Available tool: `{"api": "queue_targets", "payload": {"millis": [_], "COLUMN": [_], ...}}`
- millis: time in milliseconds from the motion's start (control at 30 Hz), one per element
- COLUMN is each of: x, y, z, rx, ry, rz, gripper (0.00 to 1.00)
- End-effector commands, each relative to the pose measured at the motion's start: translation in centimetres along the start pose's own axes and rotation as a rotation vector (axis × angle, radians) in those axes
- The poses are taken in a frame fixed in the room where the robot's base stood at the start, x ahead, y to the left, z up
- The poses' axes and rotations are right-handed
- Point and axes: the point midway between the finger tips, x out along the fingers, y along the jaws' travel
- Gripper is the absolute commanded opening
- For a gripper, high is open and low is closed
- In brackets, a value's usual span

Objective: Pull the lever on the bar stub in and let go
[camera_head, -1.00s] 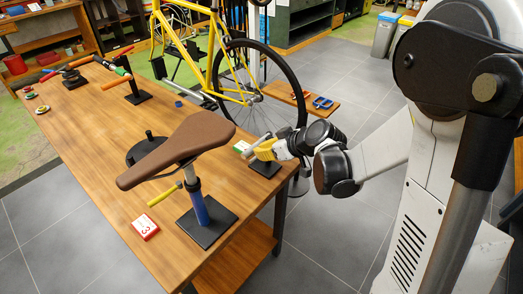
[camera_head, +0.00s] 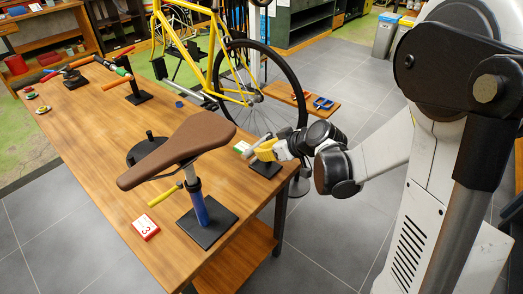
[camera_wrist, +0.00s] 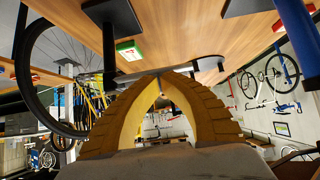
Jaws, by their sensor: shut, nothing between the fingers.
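The bar stub stands on a black base (camera_head: 265,169) near the right edge of the wooden table, with a short pale bar on top. In the wrist view its dark post (camera_wrist: 109,42) is just beyond my fingers. My gripper (camera_head: 264,152), with yellow fingers, is at the stub. In the wrist view its fingertips (camera_wrist: 160,76) meet, and nothing is held. I cannot tell whether they touch the lever.
A brown saddle (camera_head: 178,148) on a blue post stands to the left on the table. A red-and-white card (camera_head: 145,226) lies in front of it, and a green-and-white card (camera_head: 242,147) lies beside the stub. A yellow bicycle (camera_head: 228,62) stands behind the table.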

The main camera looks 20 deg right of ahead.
Motion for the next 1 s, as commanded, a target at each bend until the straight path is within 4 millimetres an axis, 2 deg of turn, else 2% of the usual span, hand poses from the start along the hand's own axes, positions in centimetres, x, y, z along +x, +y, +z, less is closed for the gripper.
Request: {"api": "queue_targets", "payload": {"millis": [567,867,1000], "x": [-1.0,-1.1,-1.4], "y": [0.9,0.9,0.7], "z": [0.9,0.8,0.0], "rx": [0.000,-0.001,0.000], "ry": [0.000,0.000,0.000], "rz": [0.001,0.001,0.001], "gripper": [0.00,0.00,0.00]}}
